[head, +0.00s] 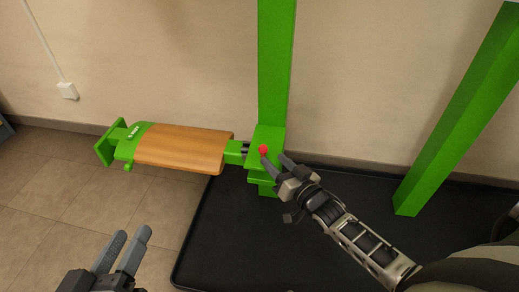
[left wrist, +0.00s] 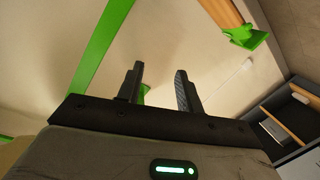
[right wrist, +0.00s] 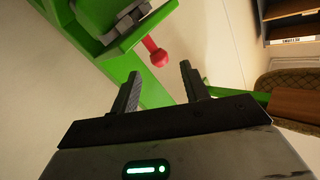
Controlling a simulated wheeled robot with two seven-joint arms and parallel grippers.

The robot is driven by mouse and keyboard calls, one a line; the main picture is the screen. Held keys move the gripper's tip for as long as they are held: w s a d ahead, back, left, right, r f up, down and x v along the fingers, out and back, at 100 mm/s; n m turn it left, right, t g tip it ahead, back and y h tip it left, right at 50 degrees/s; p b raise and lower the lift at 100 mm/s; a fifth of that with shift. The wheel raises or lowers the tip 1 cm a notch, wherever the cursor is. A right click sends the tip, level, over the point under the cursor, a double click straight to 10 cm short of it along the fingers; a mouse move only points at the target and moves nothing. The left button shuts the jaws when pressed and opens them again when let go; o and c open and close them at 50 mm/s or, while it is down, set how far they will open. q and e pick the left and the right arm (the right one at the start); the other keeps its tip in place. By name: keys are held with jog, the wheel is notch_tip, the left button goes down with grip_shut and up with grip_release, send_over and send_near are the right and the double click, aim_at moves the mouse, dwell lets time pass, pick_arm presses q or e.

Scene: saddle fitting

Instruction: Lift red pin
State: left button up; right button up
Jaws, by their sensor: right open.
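The red pin (head: 263,150) sits at the green bracket (head: 268,137) low on the green upright, where the saddle arm joins it. In the right wrist view the red pin (right wrist: 157,54) shows a round knob on a short red stem, beyond and between the fingertips. My right gripper (head: 273,161) is open beside the pin, with its fingers apart from the knob; it also shows in the right wrist view (right wrist: 160,80). My left gripper (head: 132,238) is open and empty at the lower left of the head view, and its spread fingers show in the left wrist view (left wrist: 158,85).
The wooden-topped green saddle (head: 180,148) extends left from the bracket. A second green upright (head: 455,115) stands at the right. A black mat (head: 230,235) covers the floor below. A wall (head: 180,60) stands close behind. The tiled floor at left is clear.

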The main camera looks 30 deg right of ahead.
aim_at(265, 151)
jog(key=w, duration=0.1)
jog(key=w+b, duration=0.1)
jog(key=w, duration=0.1)
jog(key=w+b, duration=0.1)
jog(key=w, duration=0.1)
jog(key=shift+w+a+f, duration=0.1)
jog(key=shift+w+a, duration=0.15)
jog(key=shift+a, duration=0.1)
jog(key=shift+w+a+b, duration=0.15)
jog(key=shift+w+b, duration=0.15)
jog(key=shift+w, duration=1.05)
pick_arm(q)
jog(key=r+t, duration=0.1)
jog(key=w+r+t+h, duration=0.1)
jog(key=shift+w+r+m, duration=0.2)
jog(key=shift+r+m, duration=0.1)
jog(key=shift+r, duration=0.1)
